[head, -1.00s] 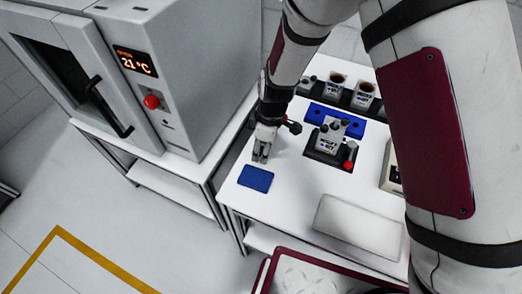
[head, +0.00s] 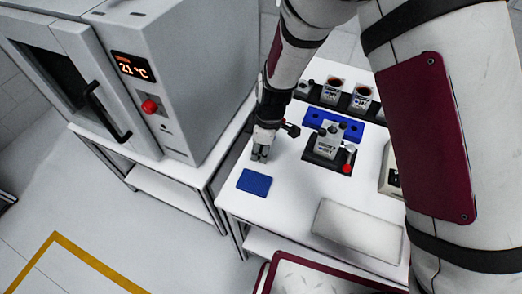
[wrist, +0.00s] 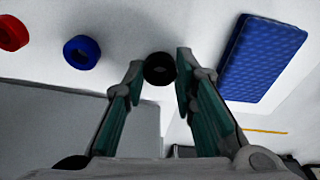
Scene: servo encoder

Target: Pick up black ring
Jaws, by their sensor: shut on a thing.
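The black ring (wrist: 159,69) sits between the fingertips of my gripper (wrist: 160,75) in the wrist view. My gripper is shut on it, with a finger at each side. In the head view my gripper (head: 260,155) points down over the white table, just behind the blue mat. The ring cannot be made out there, and I cannot tell whether it touches the table.
The wrist view shows a blue ring (wrist: 82,52) and a red ring (wrist: 11,33) to the left, and the blue mat (wrist: 262,58) to the right. In the head view a dark fixture (head: 327,157) stands right of my gripper, and an oven (head: 165,90) stands left.

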